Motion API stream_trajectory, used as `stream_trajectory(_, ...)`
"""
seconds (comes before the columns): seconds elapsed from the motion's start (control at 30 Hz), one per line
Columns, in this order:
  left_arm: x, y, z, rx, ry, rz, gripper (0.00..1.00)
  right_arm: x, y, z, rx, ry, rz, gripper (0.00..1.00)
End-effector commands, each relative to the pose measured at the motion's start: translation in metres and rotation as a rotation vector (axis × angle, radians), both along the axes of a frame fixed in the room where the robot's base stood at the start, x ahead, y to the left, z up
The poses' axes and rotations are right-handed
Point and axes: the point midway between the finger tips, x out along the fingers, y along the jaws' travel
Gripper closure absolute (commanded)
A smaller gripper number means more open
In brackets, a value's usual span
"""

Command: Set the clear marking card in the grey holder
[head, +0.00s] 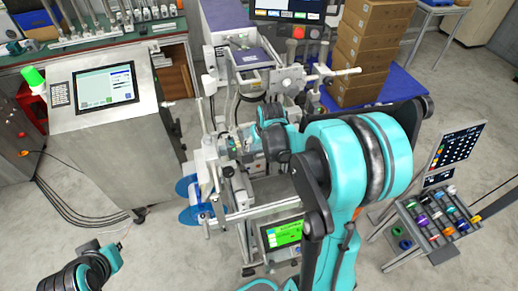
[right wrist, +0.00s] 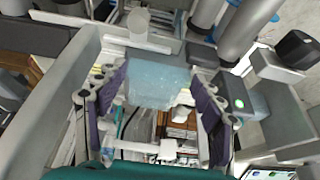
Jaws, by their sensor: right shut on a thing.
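The clear marking card (right wrist: 158,82) is a pale blue, see-through sheet in the right wrist view. It sits between the two purple-padded fingers of my right gripper (right wrist: 158,98), which is shut on it. In the head view my right gripper (head: 250,143) is over the machine's middle, partly hidden by its own arm, and the card cannot be made out there. Grey machine parts surround the card in the wrist view, but I cannot tell which one is the grey holder. Of my left arm only links show at the lower left; its gripper is not in view.
A steel cabinet with a screen (head: 107,86) stands left of the machine. Blue reels (head: 187,203) are on the machine's left side, and a green-lit screen (head: 283,233) is low in front. Cartons (head: 368,50) stand behind. A rack of coloured rolls (head: 437,222) stands at right.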

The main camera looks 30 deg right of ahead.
Motion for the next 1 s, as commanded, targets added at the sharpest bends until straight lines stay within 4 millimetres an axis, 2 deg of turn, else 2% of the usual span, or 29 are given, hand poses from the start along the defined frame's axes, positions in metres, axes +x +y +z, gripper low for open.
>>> stream_trajectory(0.17, 0.000, 0.000, -0.004, 0.000, 0.000, 0.000, 1.00, 0.018, -0.004, -0.001, 0.000, 0.000, 0.000, 0.78)
stream_trajectory(0.3, 0.000, 0.000, -0.018, 0.000, 0.000, 0.000, 1.00, 0.015, -0.004, -0.031, 0.000, 0.000, 0.000, 0.78)
stream_trajectory(0.37, 0.000, 0.000, -0.020, 0.000, 0.000, 0.000, 1.00, 0.015, -0.003, -0.036, 0.000, 0.000, 0.000, 0.78)
stream_trajectory(0.73, 0.000, 0.000, -0.021, 0.000, 0.000, 0.000, 1.00, 0.014, -0.003, -0.039, 0.000, 0.000, 0.000, 0.78)
stream_trajectory(0.77, 0.000, 0.000, -0.021, 0.000, 0.000, 0.000, 1.00, 0.014, -0.003, -0.039, 0.000, 0.000, 0.000, 0.29)
stream_trajectory(0.8, 0.000, 0.000, -0.021, 0.000, 0.000, 0.000, 1.00, 0.014, -0.003, -0.038, 0.000, 0.000, 0.000, 0.23)
stream_trajectory(1.0, 0.000, 0.000, -0.020, 0.000, 0.000, 0.000, 1.00, 0.014, -0.003, -0.038, 0.000, 0.000, 0.000, 0.23)
